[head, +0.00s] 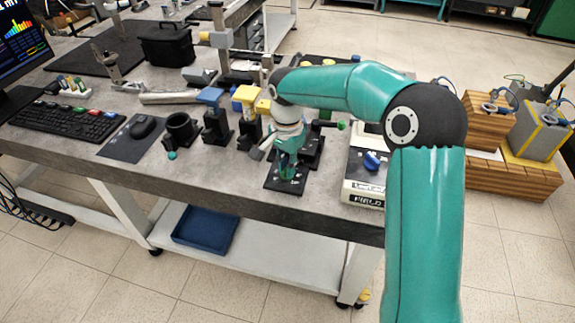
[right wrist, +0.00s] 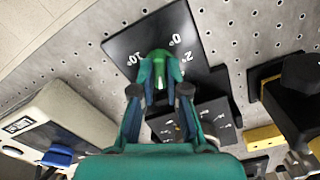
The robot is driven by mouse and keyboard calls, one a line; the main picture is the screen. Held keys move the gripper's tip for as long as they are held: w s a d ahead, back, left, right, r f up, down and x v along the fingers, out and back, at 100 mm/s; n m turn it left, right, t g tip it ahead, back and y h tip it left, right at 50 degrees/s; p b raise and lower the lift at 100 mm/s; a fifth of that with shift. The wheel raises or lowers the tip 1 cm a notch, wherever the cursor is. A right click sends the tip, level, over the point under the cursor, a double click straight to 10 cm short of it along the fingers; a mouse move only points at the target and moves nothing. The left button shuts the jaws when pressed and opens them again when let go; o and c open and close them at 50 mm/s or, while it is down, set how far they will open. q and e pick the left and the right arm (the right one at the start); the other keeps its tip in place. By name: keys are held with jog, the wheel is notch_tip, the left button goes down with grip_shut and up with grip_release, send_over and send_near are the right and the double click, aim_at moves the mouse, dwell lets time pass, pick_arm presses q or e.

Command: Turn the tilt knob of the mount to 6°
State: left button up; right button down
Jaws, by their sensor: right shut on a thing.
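The mount's black dial plate (right wrist: 120,45) fills the top middle of the right wrist view, with white marks 0, 2 and 10 in sight. The green tilt knob (right wrist: 160,72) stands on it, with a pale line on its near side. My right gripper (right wrist: 160,82) is shut on the knob, one finger on each side. The fingers hide the other marks, so I cannot read the setting. In the head view my right gripper (head: 288,173) points down at the dark plate (head: 272,186) near the table's front edge. My left gripper is in neither view.
A white box marked FIELD with a blue knob (head: 372,160) stands right of the mount. Black posts with blue (head: 210,95) and yellow tops stand close on the left. A mouse (head: 143,127) and keyboard (head: 65,121) lie farther left. My right arm covers the table's right side.

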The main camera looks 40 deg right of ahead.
jog(key=shift+w+r, duration=0.2)
jog(key=c, duration=1.2)
grip_release()
jog(key=shift+f, duration=0.1)
jog(key=shift+s, duration=0.1)
notch_tip(320, 180, up, 12)
jog(key=shift+f, duration=0.1)
